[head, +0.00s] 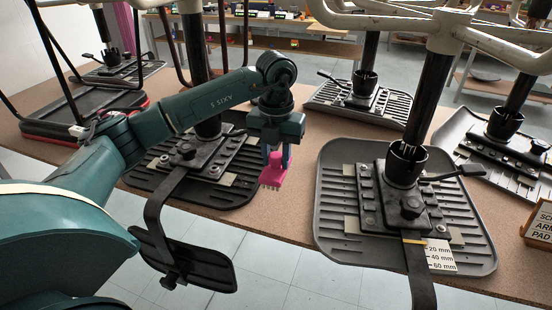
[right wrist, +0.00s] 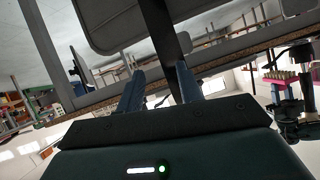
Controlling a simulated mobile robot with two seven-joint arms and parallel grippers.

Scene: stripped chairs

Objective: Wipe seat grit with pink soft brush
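My left gripper (head: 276,150) is shut on the pink soft brush (head: 273,171), bristles pointing down. It holds the brush above the cork-brown bench, between two upturned chair seats. The left seat (head: 236,192) and the nearer right seat (head: 330,215) are dark, ribbed pans with black mounting plates. I cannot make out grit on either. The brush also shows at the right edge of the right wrist view (right wrist: 280,76). My right gripper (right wrist: 160,92) is open in its own wrist view, with a dark bar showing between its fingers; whether the bar is within them I cannot tell. It is outside the head view.
Chair posts and pale leg frames (head: 445,30) rise from the seats. A black pad on a bent strap (head: 185,262) hangs over the bench's front edge. A sign (head: 539,222) stands at the right. Bare bench (head: 290,205) lies between the two near seats.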

